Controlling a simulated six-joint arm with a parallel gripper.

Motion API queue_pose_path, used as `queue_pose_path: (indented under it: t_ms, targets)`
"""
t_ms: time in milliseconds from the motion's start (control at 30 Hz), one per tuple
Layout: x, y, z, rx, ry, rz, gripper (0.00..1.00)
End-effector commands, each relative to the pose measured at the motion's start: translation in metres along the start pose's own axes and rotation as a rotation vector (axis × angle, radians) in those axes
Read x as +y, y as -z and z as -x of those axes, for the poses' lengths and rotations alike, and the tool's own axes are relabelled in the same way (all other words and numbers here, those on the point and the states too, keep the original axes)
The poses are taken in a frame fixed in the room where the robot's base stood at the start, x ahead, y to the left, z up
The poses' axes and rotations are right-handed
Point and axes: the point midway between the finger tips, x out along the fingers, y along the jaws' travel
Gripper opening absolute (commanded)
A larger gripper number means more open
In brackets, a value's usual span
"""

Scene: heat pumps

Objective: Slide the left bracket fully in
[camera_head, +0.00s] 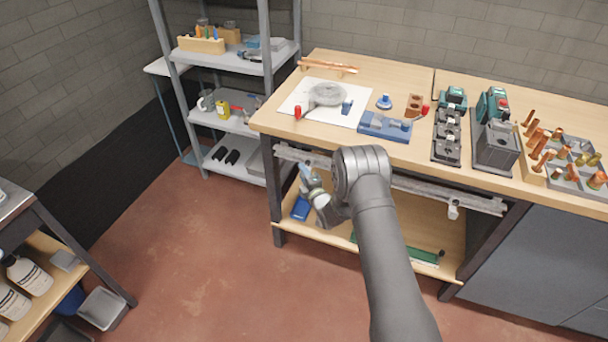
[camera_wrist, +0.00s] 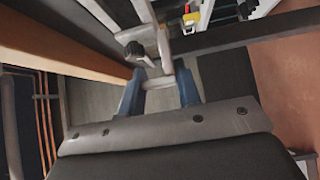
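The left bracket (camera_wrist: 164,52) is a pale metal piece with a crosswise bar at its near end, seen in the wrist view. In the head view my gripper (camera_head: 308,170) is below the tabletop by the left end of the metal rail (camera_head: 415,187); my arm hides part of the rail. The right bracket (camera_head: 453,209) hangs on the rail's right part.
The workbench top (camera_head: 300,67) lies above my gripper, with tools and fittings on it. A lower wooden shelf (camera_head: 392,222) holds a blue item (camera_head: 300,208) and a green strip (camera_head: 424,255). A dark bench leg (camera_head: 274,200) and grey shelving (camera_head: 268,75) stand left. The red floor in front is clear.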

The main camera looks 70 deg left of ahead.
Motion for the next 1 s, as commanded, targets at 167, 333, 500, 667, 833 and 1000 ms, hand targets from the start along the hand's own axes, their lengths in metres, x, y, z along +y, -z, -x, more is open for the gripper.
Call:
queue_pose_path:
  t_ms: [167, 333, 500, 667, 833, 1000]
  targets:
    - [0.000, 0.000, 0.000, 0.000, 0.000, 0.000, 0.00]
    - [0.000, -0.007, 0.006, -0.002, 0.001, 0.001, 0.00]
    - [0.000, -0.038, 0.035, -0.007, 0.002, 0.000, 0.00]
    - [0.000, -0.070, 0.067, -0.007, 0.002, 0.001, 0.00]
    - [0.000, -0.087, 0.086, -0.004, 0.001, 0.001, 0.00]
    - [0.000, -0.092, 0.090, -0.004, -0.001, 0.000, 0.00]
